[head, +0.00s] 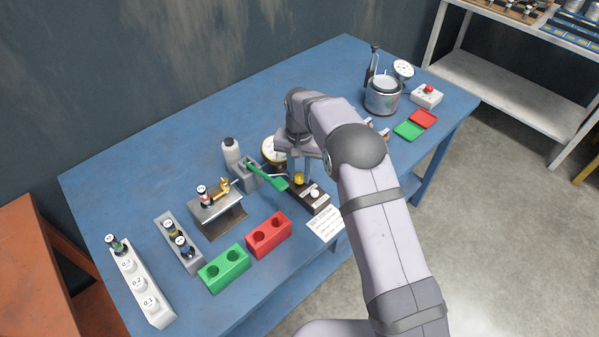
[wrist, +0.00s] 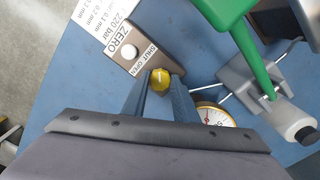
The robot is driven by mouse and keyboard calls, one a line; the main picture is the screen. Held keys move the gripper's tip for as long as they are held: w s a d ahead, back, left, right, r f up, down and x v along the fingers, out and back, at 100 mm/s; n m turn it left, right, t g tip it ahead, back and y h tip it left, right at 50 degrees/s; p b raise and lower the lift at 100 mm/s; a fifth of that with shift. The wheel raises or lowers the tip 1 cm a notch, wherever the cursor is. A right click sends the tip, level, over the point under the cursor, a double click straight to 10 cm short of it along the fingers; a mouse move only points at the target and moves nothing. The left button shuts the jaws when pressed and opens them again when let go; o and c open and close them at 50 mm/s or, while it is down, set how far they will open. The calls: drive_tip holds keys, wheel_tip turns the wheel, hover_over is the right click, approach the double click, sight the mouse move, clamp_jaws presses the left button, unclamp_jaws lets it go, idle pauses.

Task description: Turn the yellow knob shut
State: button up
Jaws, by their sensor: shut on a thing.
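The yellow knob (wrist: 160,80) sits at the end of a dark brown block (wrist: 134,44) in the wrist view. The block carries a white button and labels reading "ZERO", "220 bar" and "SHUT OPEN". My gripper (wrist: 161,86) is shut on the knob, with one finger on each side of it. In the head view the knob (head: 299,178) shows just below my gripper (head: 300,172), on the block (head: 315,199). The knob's pointer is too small to read, so I cannot tell its turn position.
A green lever (head: 268,176) on a grey pump body reaches close to the block. A round gauge (wrist: 215,115) stands beside my fingers. Red (head: 268,235) and green (head: 224,268) two-hole blocks stand nearer the front. A paper sheet (head: 325,224) lies beside the block.

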sight(300, 177)
drive_tip(key=shift+w+r, duration=0.1)
drive_tip(key=o, duration=1.1)
drive_tip(key=shift+c, duration=0.2)
drive_tip(key=shift+r+b, duration=1.05)
drive_tip(key=shift+r, duration=2.6)
